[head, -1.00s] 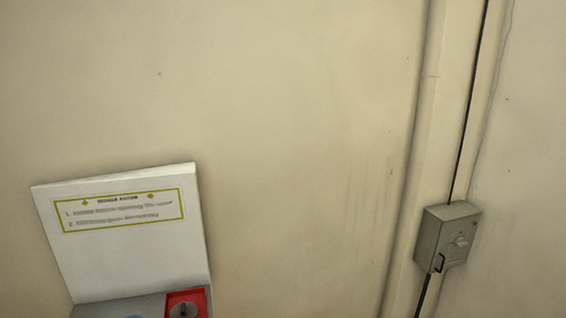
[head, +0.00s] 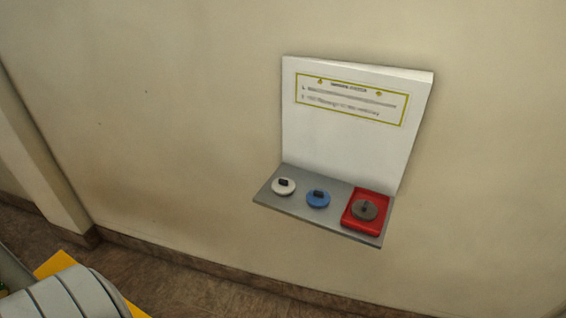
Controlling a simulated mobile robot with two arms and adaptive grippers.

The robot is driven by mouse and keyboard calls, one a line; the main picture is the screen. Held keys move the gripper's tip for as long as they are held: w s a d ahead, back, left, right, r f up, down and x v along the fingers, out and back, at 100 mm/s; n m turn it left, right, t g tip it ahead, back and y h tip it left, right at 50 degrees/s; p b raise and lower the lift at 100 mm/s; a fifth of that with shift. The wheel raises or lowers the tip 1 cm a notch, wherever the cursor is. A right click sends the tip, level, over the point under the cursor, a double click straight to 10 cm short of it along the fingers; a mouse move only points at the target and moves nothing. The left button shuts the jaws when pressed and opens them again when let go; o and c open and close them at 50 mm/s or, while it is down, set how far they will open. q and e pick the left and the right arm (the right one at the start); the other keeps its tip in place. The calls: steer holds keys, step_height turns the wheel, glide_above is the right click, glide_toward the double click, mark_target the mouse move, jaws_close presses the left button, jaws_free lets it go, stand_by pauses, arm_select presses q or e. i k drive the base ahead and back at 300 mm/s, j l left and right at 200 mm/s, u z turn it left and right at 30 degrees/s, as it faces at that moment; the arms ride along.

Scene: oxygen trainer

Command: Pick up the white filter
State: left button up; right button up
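At the right end, a grey round piece (head: 364,210) sits on a red square base (head: 347,223). Neither of my grippers shows in the head view.
A white panel (head: 345,137) with a yellow-framed sign stands upright behind the shelf against the beige wall (head: 190,120). A wall post (head: 35,170) is at the left. Brown floor (head: 185,283) shows below. The space in front of the shelf looks clear.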

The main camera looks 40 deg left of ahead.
mark_target(282, 186)
steer(key=l+u, duration=0.1)
steer(key=u, duration=1.15)
